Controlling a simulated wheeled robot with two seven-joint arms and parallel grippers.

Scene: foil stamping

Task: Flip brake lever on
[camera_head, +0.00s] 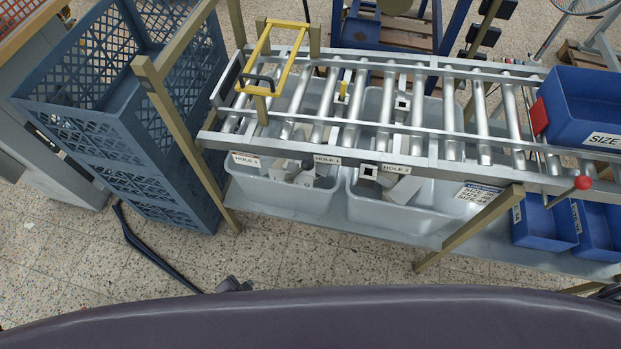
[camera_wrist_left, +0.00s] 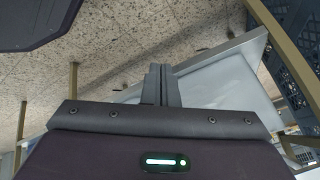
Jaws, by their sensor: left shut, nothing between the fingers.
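A lever with a red ball knob (camera_head: 583,183) stands at the front right edge of the roller conveyor (camera_head: 430,165) in the head view. I take it for the brake lever; whether it is on or off cannot be told. My left gripper (camera_head: 235,285) shows small and partly hidden at the lower left, low over the floor and far from the lever. In the left wrist view its two fingers (camera_wrist_left: 160,85) are together and empty. A small dark part (camera_head: 607,292) at the right edge may belong to my right gripper; its fingers cannot be made out.
A blue crate (camera_head: 585,105) stands on the right end. A tall blue mesh cage (camera_head: 165,175) stands left. Open floor lies in front.

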